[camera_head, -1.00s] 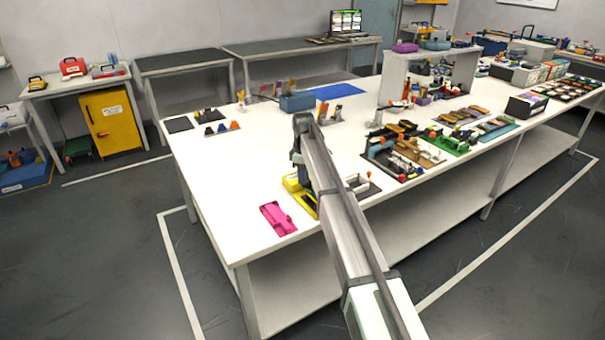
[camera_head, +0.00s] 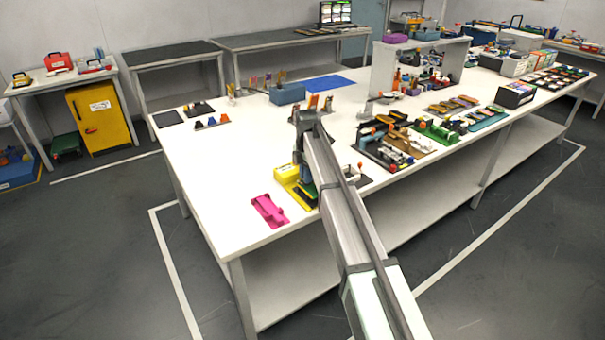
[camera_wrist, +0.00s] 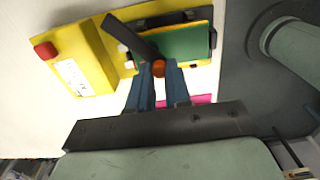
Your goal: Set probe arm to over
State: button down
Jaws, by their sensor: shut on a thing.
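A yellow fixture (camera_head: 293,173) stands on the white table in the head view. In the wrist view the fixture (camera_wrist: 203,72) carries a green plate (camera_wrist: 187,44) and a yellow block with a red button (camera_wrist: 45,50). The probe arm, a dark bar (camera_wrist: 128,35), slants across the plate's left edge, with an orange knob (camera_wrist: 158,68) near its lower end. My gripper (camera_wrist: 158,72) has its blue fingers on either side of the knob, closed on it. In the head view my gripper (camera_head: 306,183) is at the fixture, partly hidden by my arm.
A magenta tray (camera_head: 269,210) lies just left of the fixture, near the table's front edge. Several coloured fixtures stand to the right, and a blue bin (camera_head: 288,94) stands behind.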

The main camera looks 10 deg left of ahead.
jog(key=shift+d+n, duration=0.3)
jog(key=shift+n, duration=0.2)
jog(key=c, duration=1.1)
grip_release()
jog(key=shift+o, duration=0.2)
notch_tip(320, 180, up, 14)
jog(key=shift+d+f, duration=0.15)
jog(key=shift+f, duration=0.05)
